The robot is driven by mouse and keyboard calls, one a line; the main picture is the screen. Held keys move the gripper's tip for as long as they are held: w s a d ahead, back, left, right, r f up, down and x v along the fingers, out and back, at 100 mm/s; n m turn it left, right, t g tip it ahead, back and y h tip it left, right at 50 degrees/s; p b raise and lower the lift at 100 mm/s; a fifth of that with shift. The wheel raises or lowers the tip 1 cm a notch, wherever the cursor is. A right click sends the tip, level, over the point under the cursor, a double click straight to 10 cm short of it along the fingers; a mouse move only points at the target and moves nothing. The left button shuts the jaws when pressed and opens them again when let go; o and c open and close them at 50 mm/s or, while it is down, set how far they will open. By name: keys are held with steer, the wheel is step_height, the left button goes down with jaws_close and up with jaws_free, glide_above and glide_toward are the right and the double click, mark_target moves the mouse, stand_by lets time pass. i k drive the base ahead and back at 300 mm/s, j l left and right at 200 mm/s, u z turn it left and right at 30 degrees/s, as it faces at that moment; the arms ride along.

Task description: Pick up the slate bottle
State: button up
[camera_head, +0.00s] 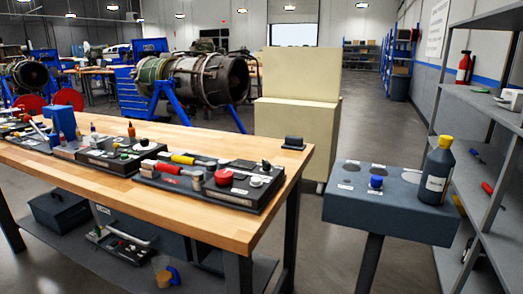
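The slate bottle (436,178) is dark grey-blue with a yellow cap and a white label. It stands upright at the right end of a slate-coloured pedestal stand (404,221), to the right of the workbench. A small blue-capped item (376,182) sits on the same stand, apart from the bottle and to its left. The stand top also has dark round spots and small white labels. My gripper does not show in this view, and nothing is touching the bottle.
A wooden workbench (222,232) with several dark trays of tools stands at left. A grey shelving rack (472,97) rises close to the right of the bottle. A cream cabinet (296,125) stands behind. A narrow floor gap (318,240) separates bench and stand.

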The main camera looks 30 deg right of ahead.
mark_target(440, 165)
steer(key=z, duration=1.95)
